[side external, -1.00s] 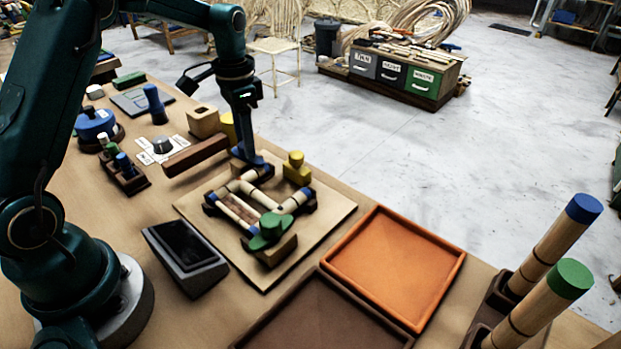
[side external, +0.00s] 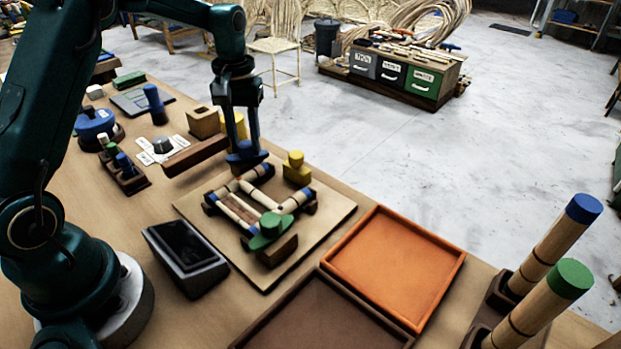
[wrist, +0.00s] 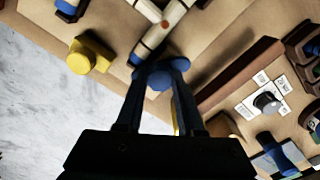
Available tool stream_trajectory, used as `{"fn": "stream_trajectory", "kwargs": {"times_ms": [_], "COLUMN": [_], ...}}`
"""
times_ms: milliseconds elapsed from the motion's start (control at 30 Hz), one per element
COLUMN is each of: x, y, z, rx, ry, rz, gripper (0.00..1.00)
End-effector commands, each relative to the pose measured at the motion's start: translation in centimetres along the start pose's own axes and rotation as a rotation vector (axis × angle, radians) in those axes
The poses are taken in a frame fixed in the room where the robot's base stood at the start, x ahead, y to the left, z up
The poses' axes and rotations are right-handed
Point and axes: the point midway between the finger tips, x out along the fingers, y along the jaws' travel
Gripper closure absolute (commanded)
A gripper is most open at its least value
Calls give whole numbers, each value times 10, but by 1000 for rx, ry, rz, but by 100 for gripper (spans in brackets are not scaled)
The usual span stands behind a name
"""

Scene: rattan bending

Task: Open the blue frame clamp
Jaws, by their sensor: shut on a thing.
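The blue frame clamp (side external: 238,159) is at the back corner of the rattan frame (side external: 238,209). Its rounded blue top shows between my fingertips in the wrist view (wrist: 160,78). My gripper (side external: 246,150) is upright and shut on it; the gripper also shows in the wrist view (wrist: 160,68). The clamp sits beside the frame's corner, and the joint with a small red dot (wrist: 165,23) is uncovered. My fingers hide part of the clamp and its base. The frame lies on a light wooden board (side external: 325,222).
A yellow clamp (side external: 297,170) stands right of my gripper, and a green clamp (side external: 268,232) is at the near corner. A brown wooden bar (side external: 195,157) lies close on the left. An orange tray (side external: 395,262) is in front of the board.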

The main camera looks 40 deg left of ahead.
Motion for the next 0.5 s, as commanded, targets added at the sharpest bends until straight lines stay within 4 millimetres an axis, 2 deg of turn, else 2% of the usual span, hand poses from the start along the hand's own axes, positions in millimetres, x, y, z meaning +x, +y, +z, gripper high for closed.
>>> {"fn": "stream_trajectory", "kwargs": {"times_ms": [500], "x": [-2], "y": [0], "z": [-1], "rx": [-431], "ry": [5], "rz": [4], "gripper": [100]}}
